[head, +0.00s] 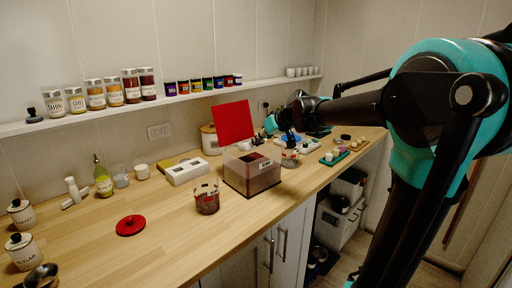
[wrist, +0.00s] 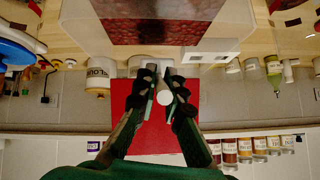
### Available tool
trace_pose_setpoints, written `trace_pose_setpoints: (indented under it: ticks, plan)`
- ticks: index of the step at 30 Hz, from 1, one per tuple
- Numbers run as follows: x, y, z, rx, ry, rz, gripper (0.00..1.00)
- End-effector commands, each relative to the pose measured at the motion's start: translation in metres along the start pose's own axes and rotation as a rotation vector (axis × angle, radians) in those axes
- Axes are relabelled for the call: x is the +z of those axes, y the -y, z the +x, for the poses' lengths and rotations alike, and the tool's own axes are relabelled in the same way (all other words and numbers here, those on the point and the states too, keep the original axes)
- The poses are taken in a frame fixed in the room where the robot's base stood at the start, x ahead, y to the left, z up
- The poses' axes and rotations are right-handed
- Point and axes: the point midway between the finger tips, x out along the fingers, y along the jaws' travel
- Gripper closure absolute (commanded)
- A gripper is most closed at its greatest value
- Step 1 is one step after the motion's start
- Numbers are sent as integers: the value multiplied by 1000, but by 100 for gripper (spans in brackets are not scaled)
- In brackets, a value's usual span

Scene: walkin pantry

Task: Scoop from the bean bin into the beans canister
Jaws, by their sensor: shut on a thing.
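The clear bean bin (head: 252,178) stands on the counter with dark red contents. It also shows at the top of the wrist view (wrist: 150,30). A red square panel (head: 232,122), apparently its lid, stands tilted up behind it. A glass canister (head: 207,198) with reddish contents stands in front of the bin, open on top. Its label is unreadable. A round red lid (head: 130,226) lies to its left. My gripper (wrist: 162,88) is shut on a pale cylindrical handle (wrist: 165,98), in front of the red panel (wrist: 152,145) in the wrist view. I cannot tell what the handle belongs to.
A similar canister (head: 290,158) stands right of the bin, near a green tray (head: 334,157). A white box (head: 185,171) and a flour canister (head: 210,139) are behind. A bottle (head: 103,180) and sugar canister (head: 22,252) are left. Counter around the red lid is mostly clear.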

Motion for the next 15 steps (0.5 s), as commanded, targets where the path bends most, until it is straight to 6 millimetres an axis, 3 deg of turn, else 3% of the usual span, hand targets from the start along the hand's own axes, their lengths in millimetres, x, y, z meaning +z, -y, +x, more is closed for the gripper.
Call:
trace_pose_setpoints:
  ticks: [15]
  plan:
    - [-13,5,-34,-37,-190,-12,100]
